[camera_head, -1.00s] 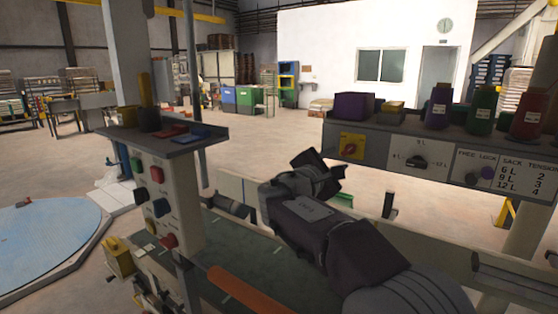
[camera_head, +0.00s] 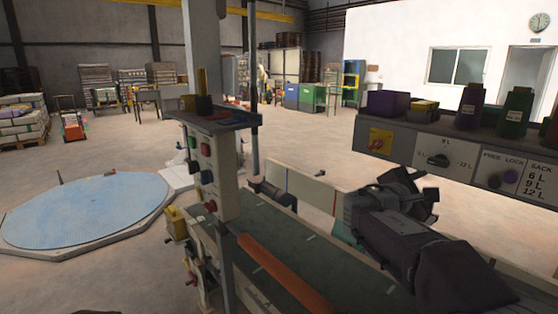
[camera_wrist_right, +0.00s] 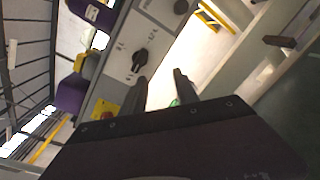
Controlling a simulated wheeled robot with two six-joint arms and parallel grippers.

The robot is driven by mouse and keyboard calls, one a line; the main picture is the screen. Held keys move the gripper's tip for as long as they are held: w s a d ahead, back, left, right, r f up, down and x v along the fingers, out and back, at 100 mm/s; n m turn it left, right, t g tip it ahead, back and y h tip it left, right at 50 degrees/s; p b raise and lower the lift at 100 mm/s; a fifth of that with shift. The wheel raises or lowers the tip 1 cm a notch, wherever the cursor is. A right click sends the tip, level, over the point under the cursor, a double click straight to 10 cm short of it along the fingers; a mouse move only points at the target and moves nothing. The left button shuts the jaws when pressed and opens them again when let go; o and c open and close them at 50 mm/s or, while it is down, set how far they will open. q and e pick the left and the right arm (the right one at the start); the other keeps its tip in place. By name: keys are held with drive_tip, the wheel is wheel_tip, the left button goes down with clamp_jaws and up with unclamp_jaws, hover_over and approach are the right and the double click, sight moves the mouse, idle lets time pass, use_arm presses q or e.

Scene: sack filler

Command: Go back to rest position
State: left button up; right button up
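My right gripper (camera_head: 422,196) is at the right of the head view, above the green conveyor bed and below the control panel (camera_head: 410,148). In the right wrist view its two fingers (camera_wrist_right: 160,88) stand apart with nothing between them. The panel with its black knob (camera_wrist_right: 140,60) shows beyond the fingers, tilted in that view. I cannot tell how far the fingers are from it. My left gripper is in neither view.
A post with coloured buttons (camera_head: 206,172) stands left of the conveyor (camera_head: 300,245). An orange bar (camera_head: 282,270) runs along the conveyor. Thread spools (camera_head: 470,105) stand on the panel's shelf. A blue round turntable (camera_head: 85,210) lies at left. Open floor (camera_head: 310,150) lies behind.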

drive_tip(key=s+a+f+m+g+y, duration=0.1)
drive_tip(key=s+f+m+g+y, duration=0.1)
drive_tip(key=s+f, duration=0.5)
drive_tip(key=s+a+f+m+g+y, duration=0.1)
drive_tip(key=s+f+g+y, duration=0.15)
drive_tip(key=f, duration=0.85)
drive_tip(key=s+a+f+m+g+y, duration=0.1)
drive_tip(key=s+f+m+g+y, duration=0.2)
drive_tip(key=f, duration=0.7)
drive_tip(key=s+a+f+m+g+y, duration=0.1)
drive_tip(key=s+a+f+m+y, duration=0.6)
drive_tip(key=s+a+f+m, duration=0.45)
wheel_tip(320, 180, up, 23)
drive_tip(key=p, duration=2.2)
drive_tip(key=shift+a+n, duration=0.35)
drive_tip(key=shift+n, duration=0.1)
drive_tip(key=shift+h, duration=0.25)
